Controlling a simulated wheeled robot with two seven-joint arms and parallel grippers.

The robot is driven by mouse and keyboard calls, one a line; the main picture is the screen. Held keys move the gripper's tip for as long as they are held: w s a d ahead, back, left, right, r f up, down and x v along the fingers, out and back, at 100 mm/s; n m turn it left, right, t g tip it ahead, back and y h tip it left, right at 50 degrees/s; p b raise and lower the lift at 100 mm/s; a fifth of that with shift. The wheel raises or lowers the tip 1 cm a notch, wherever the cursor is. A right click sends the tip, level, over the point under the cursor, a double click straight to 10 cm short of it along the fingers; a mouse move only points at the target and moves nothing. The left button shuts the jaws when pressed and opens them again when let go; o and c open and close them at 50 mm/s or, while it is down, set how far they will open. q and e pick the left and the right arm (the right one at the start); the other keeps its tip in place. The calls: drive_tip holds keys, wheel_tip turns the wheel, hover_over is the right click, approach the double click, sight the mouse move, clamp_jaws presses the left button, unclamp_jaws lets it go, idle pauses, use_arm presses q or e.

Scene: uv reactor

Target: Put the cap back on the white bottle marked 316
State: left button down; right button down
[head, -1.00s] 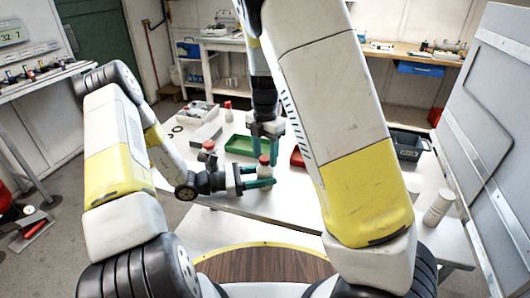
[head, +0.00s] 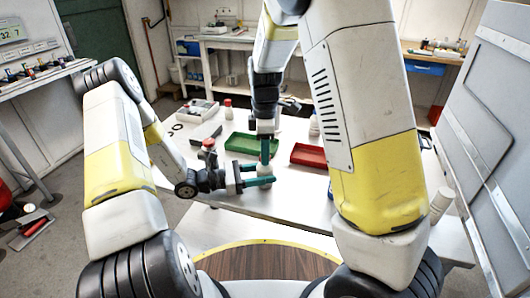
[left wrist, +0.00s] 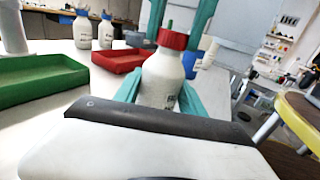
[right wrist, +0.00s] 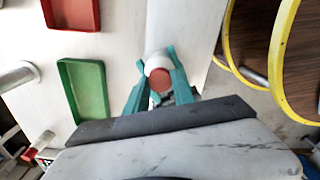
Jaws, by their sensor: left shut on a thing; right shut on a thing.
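A white bottle (left wrist: 160,82) stands upright between the teal fingers of my left gripper (head: 258,183), which is shut on it over the table's front part. A dark mark shows on its side, but I cannot read the number. A red cap (left wrist: 172,40) sits on top of the bottle's neck, looking level. My right gripper (head: 267,150) points down from above, with its fingers shut on either side of the cap. From above, the right wrist view shows the cap (right wrist: 160,79) between those fingers. Whether the cap is fully tight cannot be told.
A green tray (head: 240,149) and a red tray (head: 296,158) lie on the white table behind the bottle. A red-capped bottle (head: 228,112) stands farther back. Blue-capped bottles (left wrist: 82,30) stand beyond the red tray. A white cylinder (head: 440,204) stands at the right.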

drive_tip(key=m, duration=0.6)
drive_tip(key=shift+m, duration=0.4)
drive_tip(key=m, duration=0.8)
drive_tip(key=shift+m, duration=0.4)
drive_tip(key=m, duration=0.4)
drive_tip(key=shift+m, duration=0.3)
drive_tip(key=m, duration=1.4)
drive_tip(key=shift+f, duration=0.1)
drive_tip(key=m, duration=0.5)
drive_tip(key=c, duration=1.1)
unclamp_jaws()
